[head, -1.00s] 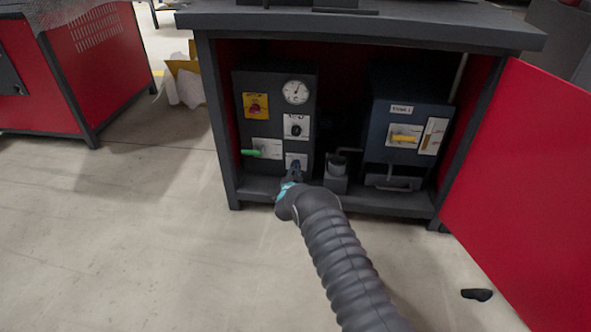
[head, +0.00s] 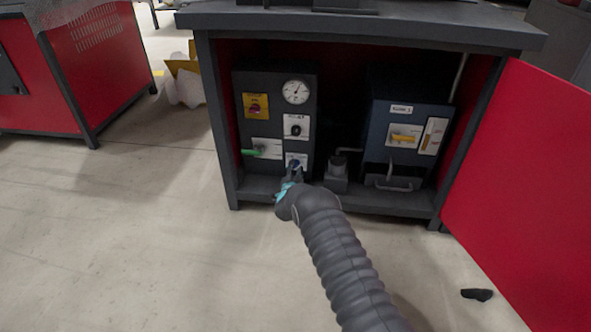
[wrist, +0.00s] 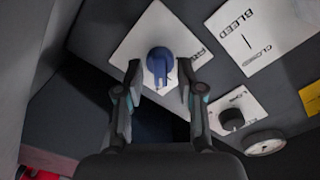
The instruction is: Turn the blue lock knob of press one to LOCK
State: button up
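The blue lock knob (wrist: 160,62) sits on a white plate (wrist: 138,42) in the wrist view. Its narrow grip points down in that picture. Part of a word beginning "FR" shows at the plate's right; the LOCK mark is not readable. My gripper (wrist: 160,78) is open, one finger on each side of the knob's lower part, with gaps visible on both sides. In the head view the knob (head: 295,162) is a small blue spot low on the dark panel, just above my gripper (head: 293,172).
The same panel carries a gauge (head: 295,92), a black knob (head: 296,128), a red-and-yellow switch (head: 256,107) and a green lever (head: 252,152). A blue-grey unit with a yellow handle (head: 403,138) stands right. The red cabinet door (head: 530,180) is open at right.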

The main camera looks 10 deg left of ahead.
jog(key=shift+s, duration=0.15)
jog(key=s, duration=1.1)
jog(key=shift+s+a, duration=0.2)
jog(key=shift+s, duration=0.15)
jog(key=shift+f, duration=0.1)
